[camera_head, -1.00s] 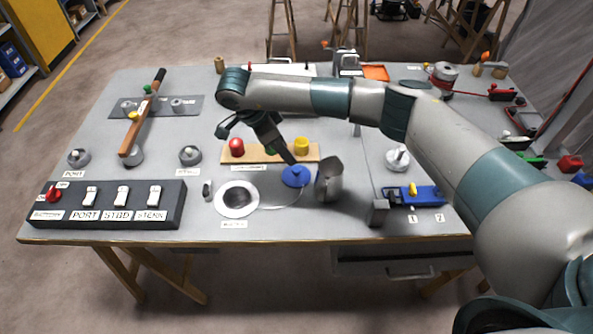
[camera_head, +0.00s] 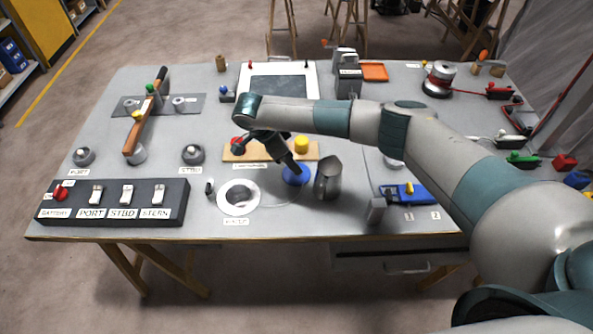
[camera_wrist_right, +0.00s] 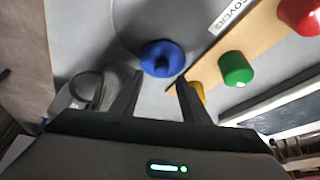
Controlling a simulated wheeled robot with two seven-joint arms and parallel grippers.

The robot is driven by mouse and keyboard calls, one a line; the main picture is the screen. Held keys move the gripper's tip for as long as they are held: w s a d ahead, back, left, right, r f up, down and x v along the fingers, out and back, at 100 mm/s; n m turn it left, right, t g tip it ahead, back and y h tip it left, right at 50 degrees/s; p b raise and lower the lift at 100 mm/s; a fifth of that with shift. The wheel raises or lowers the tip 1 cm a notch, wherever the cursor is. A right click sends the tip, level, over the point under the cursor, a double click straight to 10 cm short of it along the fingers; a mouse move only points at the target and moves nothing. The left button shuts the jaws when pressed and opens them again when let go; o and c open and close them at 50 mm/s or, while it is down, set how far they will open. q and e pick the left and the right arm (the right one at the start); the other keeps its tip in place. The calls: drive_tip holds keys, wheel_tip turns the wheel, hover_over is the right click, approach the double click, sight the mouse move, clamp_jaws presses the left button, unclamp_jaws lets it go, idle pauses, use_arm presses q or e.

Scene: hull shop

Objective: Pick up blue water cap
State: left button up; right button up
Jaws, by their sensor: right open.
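The blue water cap (camera_head: 296,179) lies on the table, right of a white ring-shaped filler (camera_head: 238,209), with a thin line curving between them. In the right wrist view the cap (camera_wrist_right: 162,58) is a round blue disc with a raised knob, just past the fingertips. My right gripper (camera_head: 297,170) reaches down over the cap and partly covers it in the head view. In the wrist view its two fingers (camera_wrist_right: 158,78) are apart, with nothing between them. I cannot tell whether they touch the cap. My left gripper is not in view.
A metal jug (camera_head: 329,178) stands close to the right of the cap. Behind the cap is a wooden strip (camera_head: 313,152) with red, green and yellow caps. A black switch box (camera_head: 112,214) sits at the front left. A blue device (camera_head: 398,192) lies to the right.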

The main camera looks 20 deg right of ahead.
drive_tip(key=shift+p+x, duration=0.6)
drive_tip(key=shift+x, duration=1.05)
drive_tip(key=shift+a+f, duration=0.1)
drive_tip(key=shift+a, duration=0.05)
clamp_jaws()
